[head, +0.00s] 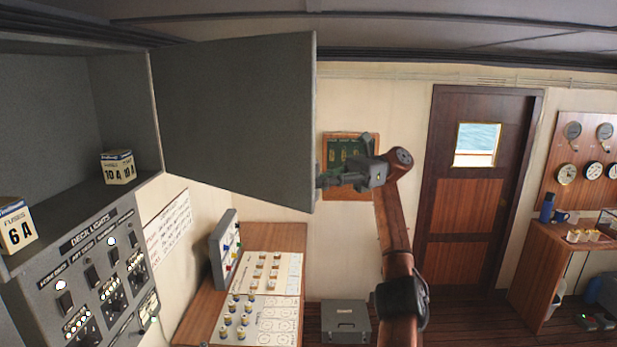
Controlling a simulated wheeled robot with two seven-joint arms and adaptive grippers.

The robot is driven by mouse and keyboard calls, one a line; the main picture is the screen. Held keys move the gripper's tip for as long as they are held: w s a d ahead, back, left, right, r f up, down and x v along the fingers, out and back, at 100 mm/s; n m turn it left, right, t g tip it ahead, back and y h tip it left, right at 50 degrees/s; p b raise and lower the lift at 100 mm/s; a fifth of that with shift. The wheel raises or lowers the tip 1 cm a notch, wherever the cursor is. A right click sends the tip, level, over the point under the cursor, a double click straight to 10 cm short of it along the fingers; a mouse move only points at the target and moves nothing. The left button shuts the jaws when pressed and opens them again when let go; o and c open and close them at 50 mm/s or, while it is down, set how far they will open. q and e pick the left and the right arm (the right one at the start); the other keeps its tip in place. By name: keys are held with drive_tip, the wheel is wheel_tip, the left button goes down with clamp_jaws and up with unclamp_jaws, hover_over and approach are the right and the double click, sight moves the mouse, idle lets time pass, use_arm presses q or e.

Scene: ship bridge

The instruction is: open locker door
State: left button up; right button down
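The grey locker (128,112) is on the left, above a panel of switches. Its grey door (235,120) stands wide open, swung out to the right, and I see its flat face. Inside the locker are a fuse box marked 10A (118,168) and a fuse box marked 6A (17,226). My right gripper (325,181) is at the door's free edge, near its lower corner. Its fingertips are small and partly hidden there, so I cannot tell whether they grip the door. My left gripper is not in view.
A deck lights panel (95,262) is below the locker. A wooden desk (200,300) with a chart and several small pieces stands below the door. A grey case (345,322) is on the floor. A wooden door (460,190) is at the back.

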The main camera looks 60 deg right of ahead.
drive_tip(key=shift+d, duration=0.15)
drive_tip(key=c, duration=2.4)
unclamp_jaws()
drive_tip(key=shift+s, duration=0.15)
drive_tip(key=shift+c, duration=0.6)
